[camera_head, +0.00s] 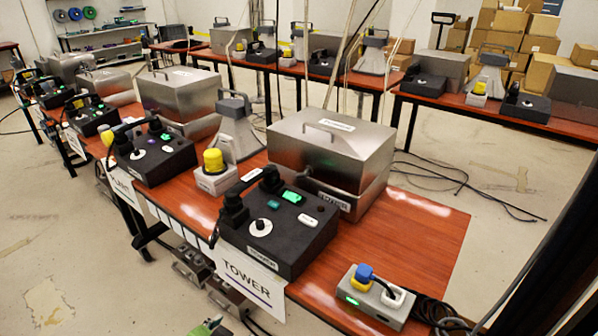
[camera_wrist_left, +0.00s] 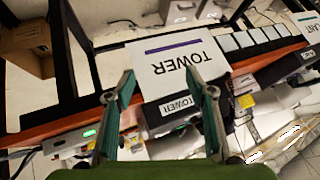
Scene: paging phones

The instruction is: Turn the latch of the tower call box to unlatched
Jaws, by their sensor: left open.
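The tower metal box (camera_head: 325,150), silver with a lid handle, stands on the red-brown table and bears a TOWER label (camera_head: 335,200). A small fitting (camera_head: 308,172) on its front face may be the latch; its position is too small to read. The black tower console (camera_head: 280,230) stands in front of it, with a handset, a green display and a white dial. My left gripper (camera_wrist_left: 160,88) is open and empty, its two green fingers framing the upside-down TOWER sign (camera_wrist_left: 178,68). The sign also hangs at the table front in the head view (camera_head: 252,275). My right gripper is not in view.
A grey power box (camera_head: 375,298) with blue and white plugs sits at the table's near right. A yellow-topped beacon (camera_head: 213,165) and a grey horn (camera_head: 238,130) stand left of the metal box. More consoles line the tables. The table (camera_head: 425,225) right of the metal box is clear.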

